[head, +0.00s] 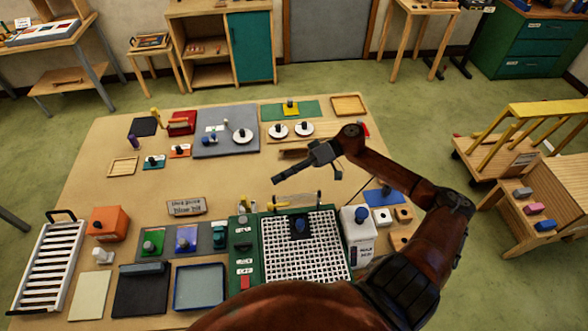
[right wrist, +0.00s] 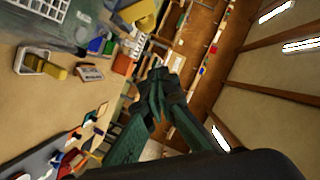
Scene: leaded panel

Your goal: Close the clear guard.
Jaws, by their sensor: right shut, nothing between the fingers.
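The green machine (head: 238,238) with a white grid top stands at the front middle of the table in the head view. My left gripper is not in view.
A white container with a blue knob (head: 358,238) stands right of the machine. A sign (head: 186,207) and an orange box (head: 108,223) are to the left. Round white dishes (head: 304,129) lie at the back.

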